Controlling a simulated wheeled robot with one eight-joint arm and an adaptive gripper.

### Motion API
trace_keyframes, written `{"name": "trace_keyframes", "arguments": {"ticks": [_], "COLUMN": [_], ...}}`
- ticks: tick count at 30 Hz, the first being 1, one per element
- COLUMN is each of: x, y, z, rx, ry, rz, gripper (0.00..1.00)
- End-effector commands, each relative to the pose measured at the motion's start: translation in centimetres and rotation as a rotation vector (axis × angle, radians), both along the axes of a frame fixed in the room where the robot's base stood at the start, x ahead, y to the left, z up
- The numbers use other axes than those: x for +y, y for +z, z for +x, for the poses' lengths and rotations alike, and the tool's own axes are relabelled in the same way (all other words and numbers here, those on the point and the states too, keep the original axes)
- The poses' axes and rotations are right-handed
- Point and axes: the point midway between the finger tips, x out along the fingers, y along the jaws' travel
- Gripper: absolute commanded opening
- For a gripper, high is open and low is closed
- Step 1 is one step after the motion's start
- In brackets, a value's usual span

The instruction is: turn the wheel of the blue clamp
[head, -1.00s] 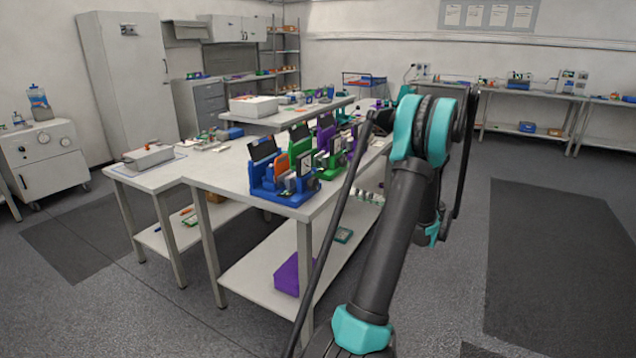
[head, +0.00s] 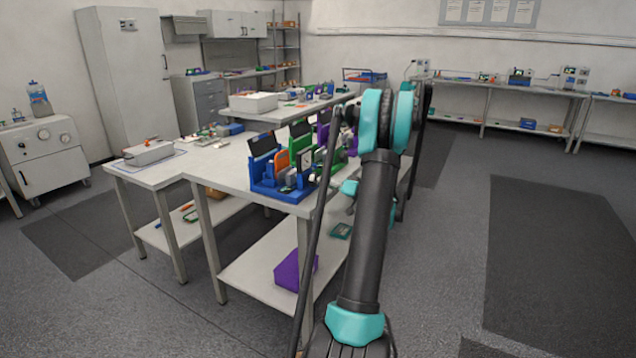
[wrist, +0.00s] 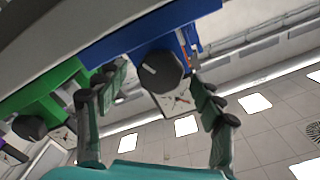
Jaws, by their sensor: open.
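The blue clamp (head: 283,194) stands at the near corner of the white table in the head view. In the wrist view its blue body (wrist: 130,42) is close overhead, and its dark round wheel (wrist: 160,72) faces me. A pale square dial (wrist: 186,126) shows just below the wheel. My gripper (wrist: 158,88) is open, with one finger on each side of the wheel in the picture. I see no clear contact, and the remaining distance is hard to judge. In the head view my arm hides the gripper.
A green clamp (wrist: 42,92) sits beside the blue one, with a purple one (wrist: 12,152) beyond it. The white table (head: 232,176) carries this row. A purple box (head: 296,270) lies on its lower shelf. The floor to the right is free.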

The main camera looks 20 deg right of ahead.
Motion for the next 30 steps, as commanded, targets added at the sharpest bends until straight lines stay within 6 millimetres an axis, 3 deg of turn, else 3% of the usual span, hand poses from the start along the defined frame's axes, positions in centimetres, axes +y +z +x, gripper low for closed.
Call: {"name": "trace_keyframes", "arguments": {"ticks": [14,25,30], "x": [0.78,0.75,0.75], "y": [0.01,0.02,0.01], "z": [1.00,0.98,0.99], "rx": [0.000,0.000,0.015], "ry": [-0.001,-0.001,-0.001], "rz": [0.000,0.000,0.019], "gripper": [0.67,0.21,0.18]}}
